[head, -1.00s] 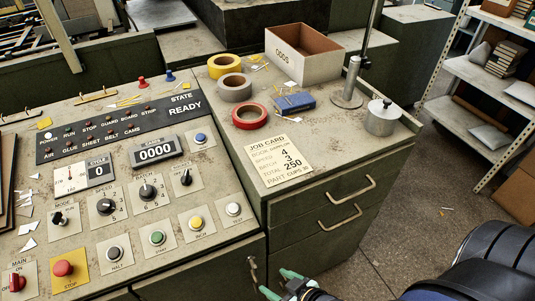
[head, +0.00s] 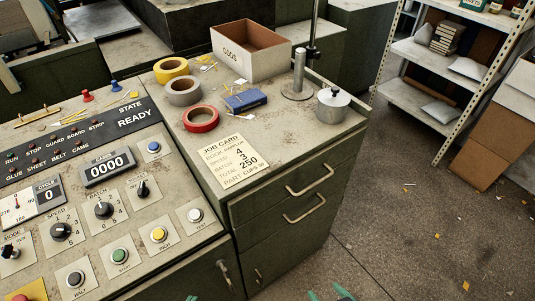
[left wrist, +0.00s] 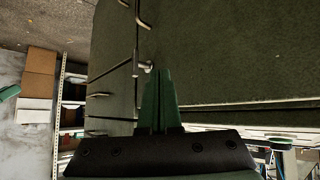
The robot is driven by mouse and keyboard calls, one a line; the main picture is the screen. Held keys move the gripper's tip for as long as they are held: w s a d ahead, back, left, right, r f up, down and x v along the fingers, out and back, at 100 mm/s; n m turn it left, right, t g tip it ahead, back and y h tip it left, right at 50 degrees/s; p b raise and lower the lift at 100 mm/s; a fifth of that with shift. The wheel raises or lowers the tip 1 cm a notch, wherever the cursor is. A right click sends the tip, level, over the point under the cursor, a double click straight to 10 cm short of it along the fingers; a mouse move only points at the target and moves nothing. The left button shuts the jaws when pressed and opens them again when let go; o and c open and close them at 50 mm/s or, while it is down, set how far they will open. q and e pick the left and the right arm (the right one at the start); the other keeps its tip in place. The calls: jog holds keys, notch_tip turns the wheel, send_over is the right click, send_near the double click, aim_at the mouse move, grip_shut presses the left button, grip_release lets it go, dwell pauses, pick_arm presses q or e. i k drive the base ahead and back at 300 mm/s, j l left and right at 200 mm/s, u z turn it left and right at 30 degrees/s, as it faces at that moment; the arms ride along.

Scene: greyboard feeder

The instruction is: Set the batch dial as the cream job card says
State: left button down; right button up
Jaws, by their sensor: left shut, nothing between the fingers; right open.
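The batch dial (head: 104,209) is a black knob on a pale square plate on the sloping panel, with small numbers around it. Its pointer setting is too small to read surely. The cream job card (head: 234,162) lies on the cabinet top to the right of the panel; it reads speed 4, batch 3, total 250. My left gripper (head: 191,298) shows only as a green tip at the bottom edge, well below the dial; in the left wrist view its fingers (left wrist: 158,95) are together and empty before the green cabinet. My right gripper (head: 328,294) is open at the bottom edge, touching nothing visible.
The speed dial (head: 61,231) is left of the batch dial; another black knob (head: 143,189) is right of it. A green button (head: 120,255) and yellow button (head: 158,234) sit below. Tape rolls (head: 201,119) and a box (head: 250,52) stand on the cabinet. Cabinet handles (head: 310,181) protrude.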

aim_at(103, 211)
jog(key=u, duration=1.3)
